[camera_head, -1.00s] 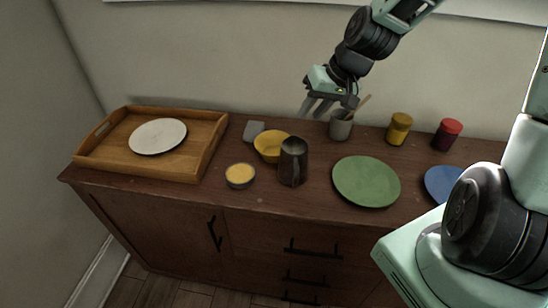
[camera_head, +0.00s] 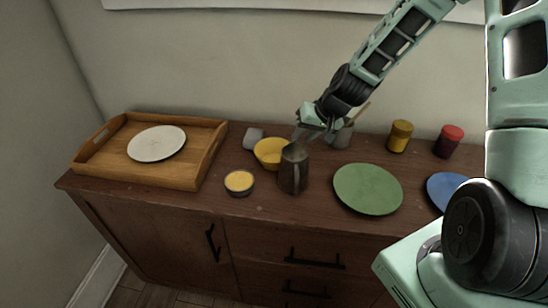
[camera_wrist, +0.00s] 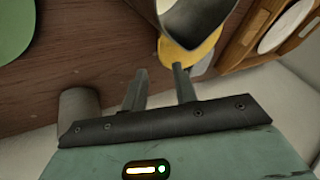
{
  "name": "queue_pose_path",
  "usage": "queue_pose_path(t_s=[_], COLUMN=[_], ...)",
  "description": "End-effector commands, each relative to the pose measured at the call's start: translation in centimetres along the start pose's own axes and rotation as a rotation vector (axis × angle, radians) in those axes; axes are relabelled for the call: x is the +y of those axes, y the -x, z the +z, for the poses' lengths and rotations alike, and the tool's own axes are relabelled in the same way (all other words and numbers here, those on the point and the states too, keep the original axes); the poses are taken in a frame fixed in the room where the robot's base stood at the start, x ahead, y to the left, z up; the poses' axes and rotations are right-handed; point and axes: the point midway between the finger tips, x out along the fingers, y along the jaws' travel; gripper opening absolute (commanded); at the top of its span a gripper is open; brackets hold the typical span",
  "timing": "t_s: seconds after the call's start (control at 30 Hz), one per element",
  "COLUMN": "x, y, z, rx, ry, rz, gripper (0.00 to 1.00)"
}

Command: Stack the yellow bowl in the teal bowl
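The yellow bowl (camera_head: 268,151) sits on the wooden cabinet top, partly hidden behind a dark metal pitcher. It also shows in the wrist view (camera_wrist: 178,52), just beyond my fingertips and partly covered by the pitcher. I see no clearly teal bowl. My gripper (camera_head: 300,136) is above the cabinet top, to the right of the yellow bowl and behind the pitcher. In the wrist view my gripper (camera_wrist: 160,70) is open, with nothing between its fingers.
The pitcher (camera_head: 293,172) stands close to the yellow bowl and my fingers. A grey cup (camera_head: 340,138) with utensils is right of my gripper. A wooden tray (camera_head: 213,160) is left, a green plate (camera_head: 368,189) right. A grey block (camera_head: 254,138) lies behind the yellow bowl.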

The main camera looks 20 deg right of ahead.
Motion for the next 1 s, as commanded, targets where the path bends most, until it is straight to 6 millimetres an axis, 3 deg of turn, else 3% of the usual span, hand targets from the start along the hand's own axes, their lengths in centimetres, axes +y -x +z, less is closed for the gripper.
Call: queue_pose_path(t_s=[0.27, 0.57, 0.87, 1.0], x=[-0.2, -0.4, -0.4, -0.4], y=[-1.8, -5.5, -6.1, -6.0], z=[-0.1, -0.2, -0.2, -0.2], rx=[-0.002, -0.002, 0.001, 0.000], ry=[-0.001, -0.001, 0.000, 0.000], rz=[0.000, 0.000, 0.001, 0.001], gripper=[0.28, 0.28, 0.28, 0.00])
